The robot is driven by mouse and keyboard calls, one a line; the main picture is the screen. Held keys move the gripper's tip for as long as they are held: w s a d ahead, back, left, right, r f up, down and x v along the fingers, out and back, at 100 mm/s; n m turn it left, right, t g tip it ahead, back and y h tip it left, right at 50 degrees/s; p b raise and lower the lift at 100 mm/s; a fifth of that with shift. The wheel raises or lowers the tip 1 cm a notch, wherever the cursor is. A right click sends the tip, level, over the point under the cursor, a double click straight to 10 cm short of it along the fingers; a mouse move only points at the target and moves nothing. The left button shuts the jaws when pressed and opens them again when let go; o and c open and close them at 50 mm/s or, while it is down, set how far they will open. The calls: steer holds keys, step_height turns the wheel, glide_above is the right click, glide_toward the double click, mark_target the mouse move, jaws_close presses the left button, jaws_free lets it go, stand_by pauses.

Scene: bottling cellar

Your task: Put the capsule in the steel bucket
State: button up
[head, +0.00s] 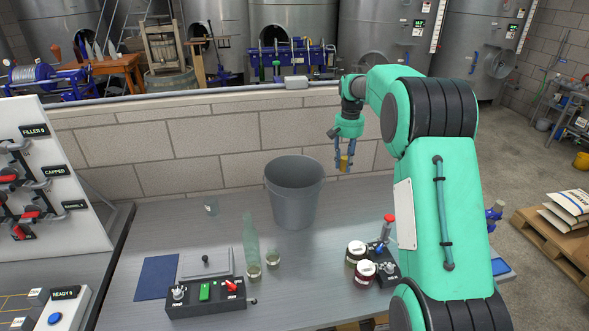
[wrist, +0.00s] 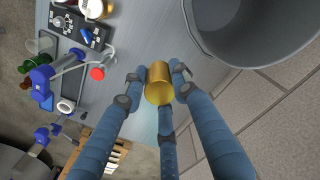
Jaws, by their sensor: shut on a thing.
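The capsule (wrist: 159,92) is a small gold cylinder. My gripper (wrist: 159,76) is shut on it, with blue fingers around it in the wrist view. In the head view the capsule (head: 344,163) hangs at the fingertips of my gripper (head: 345,157), above the table's back edge. The steel bucket (head: 294,197) is a grey open pail standing upright on the table, left of and lower than my gripper. In the wrist view the bucket (wrist: 225,42) is at the upper right, apart from the capsule.
A green bottle (head: 251,245), a small glass (head: 211,206), a control box (head: 206,296) and a blue mat (head: 157,277) are at the front left. Two jars (head: 364,273) stand beside a joystick box (head: 388,268) at right. A block wall (head: 200,150) rises behind the table.

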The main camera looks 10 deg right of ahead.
steer(key=w+a+n+p, duration=0.2)
steer(key=w+a+p, duration=0.7)
steer(key=a+p, duration=0.35)
step_height(320, 180, down, 18)
steer(key=shift+s+a, duration=0.15)
steer(key=shift+f, duration=0.1)
steer(key=shift+f, duration=2.9)
steer(key=shift+f+p, duration=0.3)
steer(key=shift+f, duration=1.8)
steer(key=shift+f, duration=0.15)
